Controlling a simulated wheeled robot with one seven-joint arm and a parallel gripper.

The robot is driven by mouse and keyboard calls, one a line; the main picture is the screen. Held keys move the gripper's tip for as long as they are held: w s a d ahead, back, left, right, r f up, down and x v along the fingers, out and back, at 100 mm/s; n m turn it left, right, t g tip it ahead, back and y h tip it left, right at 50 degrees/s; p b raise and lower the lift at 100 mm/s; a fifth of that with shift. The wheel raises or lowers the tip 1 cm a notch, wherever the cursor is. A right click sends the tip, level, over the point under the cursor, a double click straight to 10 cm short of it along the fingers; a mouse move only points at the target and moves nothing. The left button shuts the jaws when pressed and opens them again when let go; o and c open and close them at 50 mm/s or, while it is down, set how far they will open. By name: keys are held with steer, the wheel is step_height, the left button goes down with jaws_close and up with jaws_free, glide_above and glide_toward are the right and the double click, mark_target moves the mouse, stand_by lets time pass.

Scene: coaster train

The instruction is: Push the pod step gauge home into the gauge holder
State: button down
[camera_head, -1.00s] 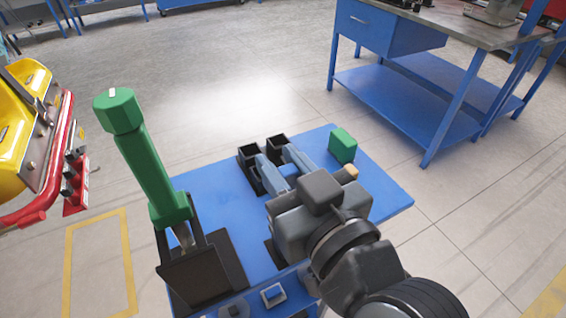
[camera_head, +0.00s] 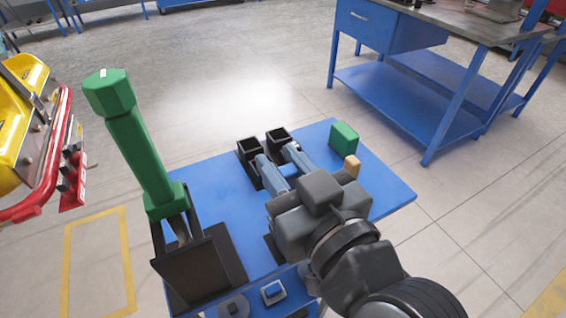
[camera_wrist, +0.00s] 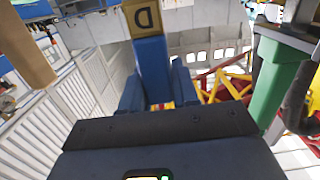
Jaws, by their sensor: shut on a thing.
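My gripper (camera_head: 277,158) reaches over the blue table from the right, its two grey-blue fingers closed on a blue bar, which I take as the pod step gauge (camera_head: 289,170). Two black open-topped square sockets stand just beyond the fingertips, a left one (camera_head: 246,147) and a right one (camera_head: 277,136). They look like the gauge holder, but I cannot be sure. Whether the gauge touches them is hidden.
A tall green-handled tool (camera_head: 140,150) stands in a black stand at the table's left. A green block (camera_head: 343,138) and a tan peg (camera_head: 352,166) are at the right. The blue tabletop (camera_head: 212,178) is bare between the tool and sockets.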

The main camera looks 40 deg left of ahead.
steer(key=shift+f+b, duration=1.5)
steer(key=shift+f, duration=0.2)
jaws_free()
stand_by(0.8)
steer(key=b+v, duration=0.1)
steer(key=v, duration=0.6)
stand_by(0.7)
steer(key=shift+w, duration=0.1)
stand_by(0.6)
